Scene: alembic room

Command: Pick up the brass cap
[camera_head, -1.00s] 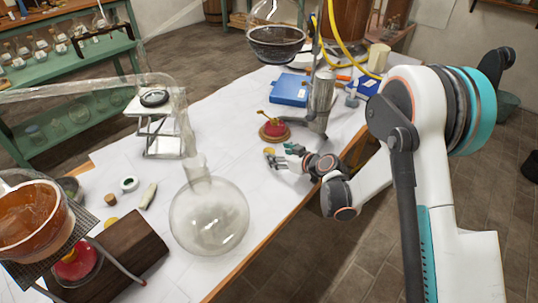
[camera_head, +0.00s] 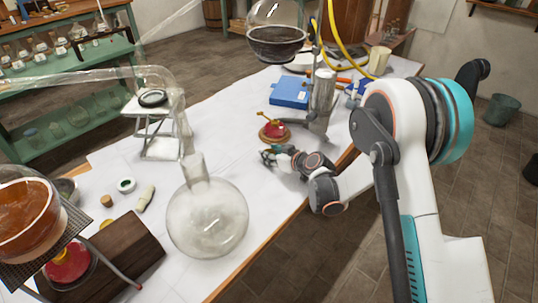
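My gripper (camera_head: 268,155) is low over the white-covered table, just in front of the round red-and-brass burner (camera_head: 274,131). Its fingers look small and close together, and their gap cannot be made out. The small brass-coloured disc that lay at the fingertips a second ago, likely the brass cap, is no longer visible; the fingers cover that spot. I cannot tell whether it is between them.
A large glass flask (camera_head: 207,218) stands left of my gripper. A metal cylinder on a stand (camera_head: 322,100) and a blue box (camera_head: 290,91) are behind it. A lab jack (camera_head: 160,138) stands farther left. The white table covering (camera_head: 225,120) is bare between them.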

